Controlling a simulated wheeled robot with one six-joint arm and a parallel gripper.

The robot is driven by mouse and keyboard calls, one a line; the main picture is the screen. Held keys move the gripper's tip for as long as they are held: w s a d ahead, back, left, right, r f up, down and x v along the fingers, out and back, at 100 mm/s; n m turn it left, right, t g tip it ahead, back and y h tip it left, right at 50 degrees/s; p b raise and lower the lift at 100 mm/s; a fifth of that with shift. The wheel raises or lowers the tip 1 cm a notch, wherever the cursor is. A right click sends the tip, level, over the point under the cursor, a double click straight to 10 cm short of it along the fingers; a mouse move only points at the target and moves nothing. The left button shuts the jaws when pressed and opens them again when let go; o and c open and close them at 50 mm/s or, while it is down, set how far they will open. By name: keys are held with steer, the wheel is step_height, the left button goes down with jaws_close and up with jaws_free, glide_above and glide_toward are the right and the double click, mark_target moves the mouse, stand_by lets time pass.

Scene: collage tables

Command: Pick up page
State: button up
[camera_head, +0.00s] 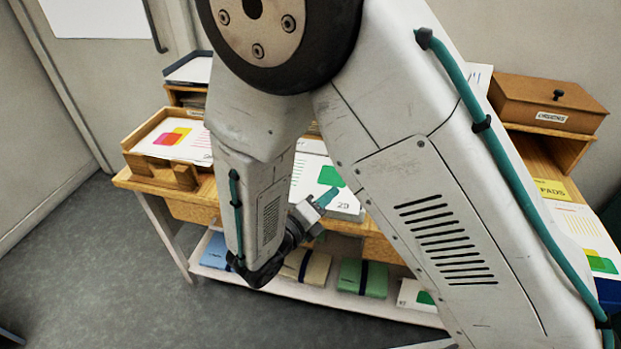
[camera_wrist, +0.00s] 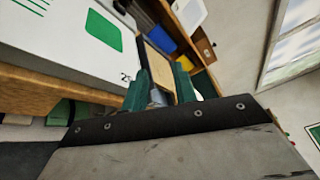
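A white page (camera_head: 310,180) with a green square and a number in its corner lies on top of a stack on the table, partly hidden behind my arm. The same page shows at the upper left of the wrist view (camera_wrist: 60,48). My gripper (camera_head: 326,198) is at the front edge of this stack in the head view. In the wrist view its two teal fingers (camera_wrist: 162,84) stand apart with nothing seen between them, to the right of the page's corner. I cannot tell whether a finger touches the stack.
A wooden tray (camera_head: 128,146) at the left holds a page with a coloured print. A brown wooden box (camera_head: 548,96) stands at the back right. More printed pages (camera_head: 590,235) lie at the right. Banded bundles, including a green one (camera_head: 362,278), lie on the lower shelf.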

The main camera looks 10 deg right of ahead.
steer(key=s+a+f+n+t+y, duration=0.1)
steer(key=a+f+n+t+y, duration=0.35)
steer(key=a+f+n, duration=0.4)
steer(key=w+d+n, duration=0.1)
steer(key=w+d, duration=0.1)
steer(key=w, duration=0.4)
steer(key=shift+w+d+f+y, duration=0.15)
steer(key=shift+w+d+y, duration=0.2)
steer(key=shift+d+y, duration=0.1)
jaws_close()
